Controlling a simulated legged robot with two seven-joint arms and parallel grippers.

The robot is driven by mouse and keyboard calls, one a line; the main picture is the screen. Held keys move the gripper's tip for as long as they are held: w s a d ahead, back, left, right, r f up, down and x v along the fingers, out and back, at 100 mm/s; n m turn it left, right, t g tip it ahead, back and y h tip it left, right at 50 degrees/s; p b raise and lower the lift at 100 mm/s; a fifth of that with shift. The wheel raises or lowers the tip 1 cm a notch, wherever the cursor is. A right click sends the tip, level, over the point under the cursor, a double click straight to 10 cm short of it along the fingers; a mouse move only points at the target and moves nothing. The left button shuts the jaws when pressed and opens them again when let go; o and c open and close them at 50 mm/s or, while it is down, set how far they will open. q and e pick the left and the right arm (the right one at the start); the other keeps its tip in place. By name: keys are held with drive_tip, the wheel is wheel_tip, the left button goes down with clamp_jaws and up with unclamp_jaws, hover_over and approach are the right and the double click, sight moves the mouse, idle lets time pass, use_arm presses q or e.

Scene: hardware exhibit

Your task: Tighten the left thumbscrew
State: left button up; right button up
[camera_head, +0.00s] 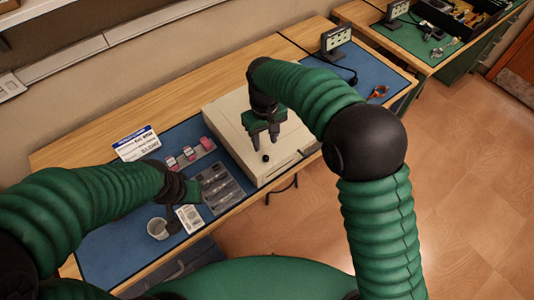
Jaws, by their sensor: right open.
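A beige flat case (228,121) lies on the blue mat of the workbench. A small dark thumbscrew (265,157) stands on its near part. My right gripper (264,140) points down over the case, open, with its fingertips a little behind the thumbscrew; whether they touch the case I cannot tell. Any other thumbscrew is hidden or too small to make out.
A grey compartment tray (222,187) lies left of the case. An orange-handled tool (379,91) lies at the right of the mat.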

sight(266, 157)
drive_tip(key=f, duration=0.7)
drive_tip(key=shift+d+f, duration=0.2)
drive_tip(key=shift+f, duration=0.15)
drive_tip(key=shift+a+f, duration=0.15)
drive_tip(key=shift+f, duration=0.35)
clamp_jaws()
